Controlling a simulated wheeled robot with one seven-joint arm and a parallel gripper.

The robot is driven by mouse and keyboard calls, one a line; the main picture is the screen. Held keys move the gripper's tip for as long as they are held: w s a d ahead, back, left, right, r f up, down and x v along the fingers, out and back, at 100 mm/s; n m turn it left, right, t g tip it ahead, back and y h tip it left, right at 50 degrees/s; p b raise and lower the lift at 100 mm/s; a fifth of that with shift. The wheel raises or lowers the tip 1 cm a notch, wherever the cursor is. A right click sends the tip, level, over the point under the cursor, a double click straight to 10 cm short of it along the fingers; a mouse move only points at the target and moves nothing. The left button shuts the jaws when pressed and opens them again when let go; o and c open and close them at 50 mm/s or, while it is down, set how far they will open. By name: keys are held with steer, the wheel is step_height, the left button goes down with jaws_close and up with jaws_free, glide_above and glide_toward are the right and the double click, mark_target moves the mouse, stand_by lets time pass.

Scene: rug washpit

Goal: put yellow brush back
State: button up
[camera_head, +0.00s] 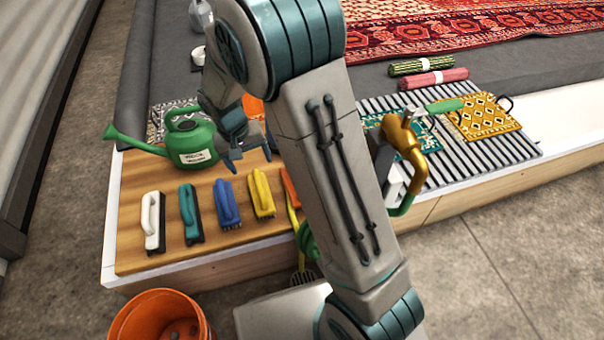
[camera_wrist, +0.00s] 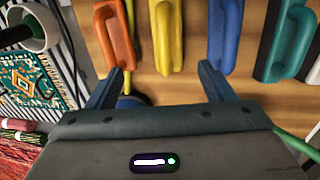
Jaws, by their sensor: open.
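The yellow brush (camera_head: 261,193) stands on the wooden board (camera_head: 135,247) in a row with other brushes, between the blue brush (camera_head: 228,205) and the orange brush (camera_head: 291,189). In the wrist view the yellow brush (camera_wrist: 166,35) lies ahead of my gripper, its far end cut off by the top edge. My gripper (camera_head: 253,160) is open and empty in the head view, above the board behind the row. Its two fingers also show in the wrist view (camera_wrist: 160,82), apart from the brushes, with bare board between them. My arm hides part of the board's right side.
A green watering can (camera_head: 190,142) stands left of my gripper. The teal brush (camera_head: 190,212) and white brush (camera_head: 152,222) continue the row. An orange bucket (camera_head: 160,318) stands on the floor in front. A slatted rack (camera_head: 465,163) with small rugs lies right of my arm.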

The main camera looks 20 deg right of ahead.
steer(key=s+d+r, duration=0.3)
steer(key=s+r, duration=0.1)
steer(key=s, duration=0.2)
steer(key=s+d+r+y, duration=0.1)
steer(key=s+d+r, duration=0.3)
steer(key=s, duration=0.3)
steer(key=s+d+r+t, duration=0.1)
steer(key=s+d+r, duration=0.3)
steer(key=s, duration=0.3)
steer(key=shift+r+y, duration=0.25)
steer(key=shift+y, duration=0.15)
